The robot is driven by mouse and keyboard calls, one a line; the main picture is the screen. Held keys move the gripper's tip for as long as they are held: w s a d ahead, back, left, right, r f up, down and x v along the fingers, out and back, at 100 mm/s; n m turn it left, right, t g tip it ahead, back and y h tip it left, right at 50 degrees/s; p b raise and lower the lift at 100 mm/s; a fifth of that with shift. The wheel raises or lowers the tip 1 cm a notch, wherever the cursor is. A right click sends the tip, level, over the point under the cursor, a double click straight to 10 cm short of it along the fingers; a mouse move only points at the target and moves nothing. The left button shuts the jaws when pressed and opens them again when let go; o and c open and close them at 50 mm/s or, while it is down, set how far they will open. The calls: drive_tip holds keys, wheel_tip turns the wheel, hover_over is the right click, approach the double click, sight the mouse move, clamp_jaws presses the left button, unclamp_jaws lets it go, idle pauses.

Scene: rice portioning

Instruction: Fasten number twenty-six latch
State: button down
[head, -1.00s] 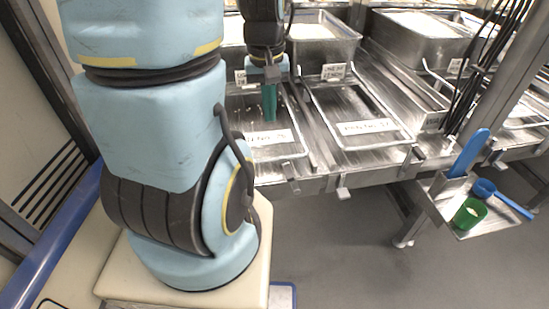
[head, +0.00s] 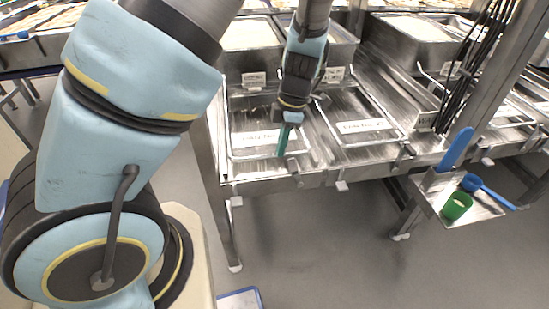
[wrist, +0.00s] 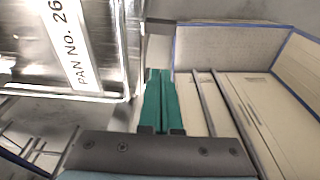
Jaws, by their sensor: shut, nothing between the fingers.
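The steel pan (head: 237,160) with a white label lies in the counter's left bay. In the wrist view its label (wrist: 68,40) reads "PAN NO. 26", left of my fingers. My gripper (head: 282,152) has green fingers pressed together and empty, pointing down by the pan's front right corner. In the wrist view the gripper (wrist: 160,72) is just right of the pan's edge. A small grey metal piece (wrist: 158,48) is just beyond the fingertips. I cannot tell if it is the latch, or whether they touch. A small tab (head: 298,179) sits on the front rail below.
A second labelled pan (head: 375,140) lies to the right, with another tab (head: 342,186) on the rail. Deep rice containers (head: 250,45) stand behind. A side tray (head: 430,195) holds a green cup (head: 457,206) and blue scoops. The floor in front is clear.

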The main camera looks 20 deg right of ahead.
wheel_tip(320, 180, down, 9)
drive_tip(key=a+p, duration=0.1)
drive_tip(key=a, duration=0.1)
drive_tip(key=shift+s+d+r+p, duration=0.1)
drive_tip(key=shift+d+r+p, duration=0.25)
drive_tip(key=shift+d, duration=0.3)
drive_tip(key=shift+w+d+r+p, duration=0.15)
drive_tip(key=shift+d+p, duration=0.25)
drive_tip(key=shift+d, duration=0.25)
drive_tip(key=shift+s+d+r+p, duration=0.15)
drive_tip(key=shift+d+r+p, duration=0.2)
drive_tip(key=shift+d, duration=0.3)
drive_tip(key=shift+s+d+r+p, duration=0.15)
drive_tip(key=shift+d+p, duration=0.15)
drive_tip(key=shift+d, duration=0.45)
drive_tip(key=shift+d+r+p, duration=0.15)
drive_tip(key=shift+d+p, duration=0.1)
drive_tip(key=shift+d, duration=0.5)
drive_tip(key=shift+s+d+r+p, duration=0.15)
drive_tip(key=shift+d+p, duration=0.15)
drive_tip(key=shift+d, duration=0.45)
